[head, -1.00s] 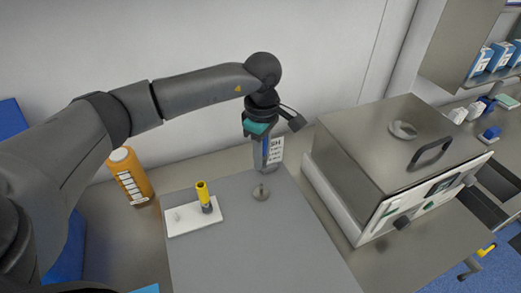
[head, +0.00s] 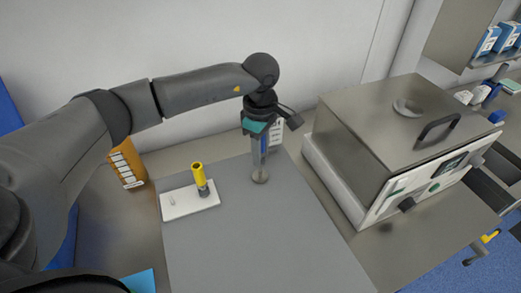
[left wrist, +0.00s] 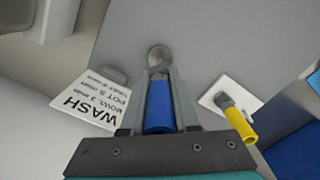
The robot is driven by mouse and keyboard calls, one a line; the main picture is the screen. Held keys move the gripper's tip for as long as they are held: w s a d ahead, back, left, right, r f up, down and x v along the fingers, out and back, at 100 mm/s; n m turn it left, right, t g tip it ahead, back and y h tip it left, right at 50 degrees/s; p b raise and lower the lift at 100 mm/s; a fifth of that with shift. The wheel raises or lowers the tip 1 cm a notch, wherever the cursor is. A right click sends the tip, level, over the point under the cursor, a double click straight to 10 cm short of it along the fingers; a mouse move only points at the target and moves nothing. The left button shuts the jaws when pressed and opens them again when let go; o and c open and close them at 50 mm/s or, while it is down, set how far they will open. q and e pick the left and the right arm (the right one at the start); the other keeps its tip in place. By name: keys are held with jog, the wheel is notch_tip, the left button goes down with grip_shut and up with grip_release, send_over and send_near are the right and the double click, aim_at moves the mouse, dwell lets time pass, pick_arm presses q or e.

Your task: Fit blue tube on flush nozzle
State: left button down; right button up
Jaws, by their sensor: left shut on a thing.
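My left gripper (head: 260,165) points down at the far part of the grey mat, shut on the blue tube (left wrist: 159,108). In the left wrist view the tube lies between the fingers, its length foreshortened. A round metal base (head: 261,179), apparently the flush nozzle's, stands on the mat just below the fingertips. It also shows in the left wrist view (left wrist: 159,54), beyond the fingertips. Gripper and tube hide most of any nozzle stem, so I cannot tell whether tube and nozzle touch. My right gripper is not in view.
A yellow tube (head: 199,174) stands upright on a white block (head: 178,205), left of the gripper. An orange bottle (head: 126,165) stands further left. A WASH sign (left wrist: 94,102) is behind the gripper. A metal box (head: 380,135) stands right. The front mat (head: 260,250) is clear.

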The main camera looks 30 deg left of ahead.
pick_arm(q)
jog(key=shift+f+b, duration=0.2)
jog(key=shift+b, duration=0.15)
dwell(1.1)
jog(key=shift+f, duration=0.2)
jog(key=shift+f+b, duration=0.3)
jog(key=shift+b, duration=0.15)
jog(key=shift+f+b, duration=1.4)
jog(key=shift+f, duration=0.25)
dwell(0.3)
jog(key=c, duration=0.6)
grip_release()
notch_tip(320, 180, up, 15)
jog(key=shift+r+p, duration=0.15)
jog(key=shift+p, duration=0.3)
